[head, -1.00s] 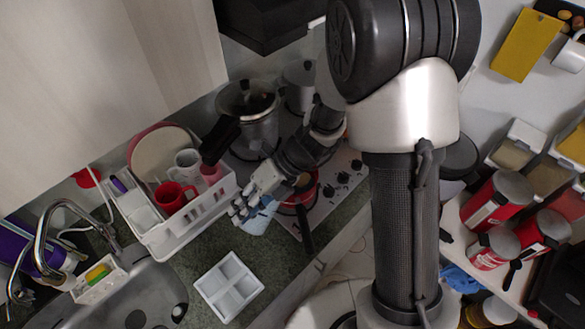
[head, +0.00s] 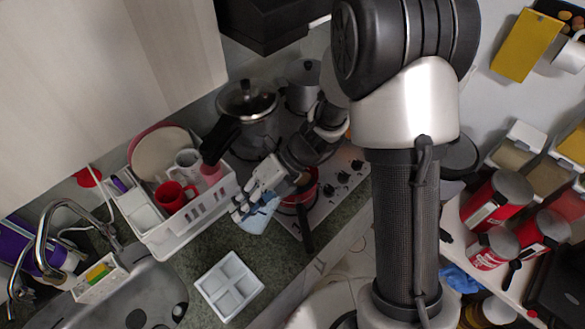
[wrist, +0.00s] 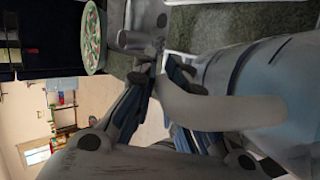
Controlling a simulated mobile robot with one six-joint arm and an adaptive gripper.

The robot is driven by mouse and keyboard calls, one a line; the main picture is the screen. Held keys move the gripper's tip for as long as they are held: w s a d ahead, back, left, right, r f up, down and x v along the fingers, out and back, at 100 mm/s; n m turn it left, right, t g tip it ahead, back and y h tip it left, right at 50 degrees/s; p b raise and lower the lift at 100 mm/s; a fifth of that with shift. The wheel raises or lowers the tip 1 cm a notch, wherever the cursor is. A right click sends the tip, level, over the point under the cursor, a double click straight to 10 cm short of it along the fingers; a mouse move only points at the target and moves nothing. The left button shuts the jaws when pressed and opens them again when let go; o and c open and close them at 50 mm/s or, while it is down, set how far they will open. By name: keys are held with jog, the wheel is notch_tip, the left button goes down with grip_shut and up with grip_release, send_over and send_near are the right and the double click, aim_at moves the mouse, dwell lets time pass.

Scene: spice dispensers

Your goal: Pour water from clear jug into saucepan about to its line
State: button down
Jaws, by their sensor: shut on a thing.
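My gripper (head: 258,192) is shut on the handle of the clear, bluish jug (head: 259,217) in the head view. The jug is tilted and partly covered by the fingers. The red saucepan (head: 311,181) sits just right of it on the hob, its dark handle pointing toward the front; my wrist hides part of it. In the wrist view, the jug (wrist: 265,75) fills the right side, and its curved handle lies between the fingers of my gripper (wrist: 160,78). The saucepan's line and the water level cannot be made out.
A white dish rack (head: 205,215) with cups and plates stands left of the jug. A white divided tray (head: 229,287) lies on the counter in front. A pressure cooker (head: 262,130) and a lidded pot (head: 303,88) stand behind. The sink (head: 150,290) is at front left.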

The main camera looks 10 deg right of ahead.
jog(key=shift+w+d+r+g+y+p, duration=0.25)
jog(key=shift+r+y+p, duration=0.1)
jog(key=shift+r+p, duration=0.35)
jog(key=shift+w+d+r+g+y+p, duration=0.3)
jog(key=shift+r+p, duration=0.2)
jog(key=shift+p, duration=0.25)
dwell(1.3)
jog(key=shift+s+a+r, duration=0.1)
jog(key=shift+s+a, duration=0.05)
jog(key=shift+r+m+p, duration=0.1)
jog(key=shift+m+p, duration=0.2)
dwell(0.5)
